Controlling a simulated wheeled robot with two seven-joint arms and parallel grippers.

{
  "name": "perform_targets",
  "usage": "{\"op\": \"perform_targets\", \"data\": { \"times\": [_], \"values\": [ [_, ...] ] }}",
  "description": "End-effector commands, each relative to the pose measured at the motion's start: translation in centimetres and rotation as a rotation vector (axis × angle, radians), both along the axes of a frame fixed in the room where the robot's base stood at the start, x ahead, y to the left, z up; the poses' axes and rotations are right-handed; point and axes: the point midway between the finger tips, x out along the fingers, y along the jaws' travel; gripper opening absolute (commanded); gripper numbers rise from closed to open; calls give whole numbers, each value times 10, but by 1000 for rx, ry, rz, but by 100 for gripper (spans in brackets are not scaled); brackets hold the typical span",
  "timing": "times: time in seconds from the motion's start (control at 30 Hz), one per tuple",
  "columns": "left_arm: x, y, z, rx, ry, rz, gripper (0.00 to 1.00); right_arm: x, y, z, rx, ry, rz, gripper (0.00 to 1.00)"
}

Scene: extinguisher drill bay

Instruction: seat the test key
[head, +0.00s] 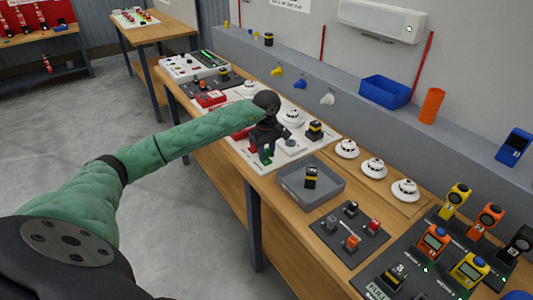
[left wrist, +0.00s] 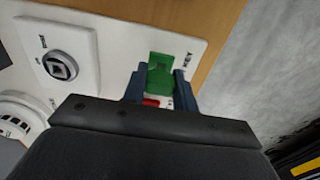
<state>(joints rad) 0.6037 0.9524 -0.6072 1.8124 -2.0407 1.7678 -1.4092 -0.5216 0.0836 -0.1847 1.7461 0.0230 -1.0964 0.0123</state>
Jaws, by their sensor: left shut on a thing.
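My left gripper (head: 265,150) is over the front edge of the white panel (head: 240,149) on the bench, pointing down. In the left wrist view its two blue fingers (left wrist: 159,90) are shut on a green piece (left wrist: 160,72), which I take to be the test key. The green piece also shows low between the fingers in the head view (head: 267,159). It is beside the printed word KEY on the panel. A small red part (left wrist: 151,102) shows between the fingers. Whether the green piece is in a slot is hidden. My right gripper is not in view.
A round switch (left wrist: 61,66) is on the panel beside the gripper. A grey tray (head: 288,185) holding a black and yellow device stands to the right. White detectors (head: 373,168) stand behind it. Gas meters (head: 433,241) fill the right end. The floor left of the bench is clear.

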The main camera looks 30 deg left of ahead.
Motion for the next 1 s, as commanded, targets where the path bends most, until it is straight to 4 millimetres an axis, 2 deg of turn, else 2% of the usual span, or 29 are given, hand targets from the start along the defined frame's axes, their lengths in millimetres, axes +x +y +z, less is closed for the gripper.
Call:
{"op": "perform_targets", "data": {
  "times": [1.0],
  "values": [
    [0,0,-1,-1,0,0,4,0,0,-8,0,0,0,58]
  ]
}}
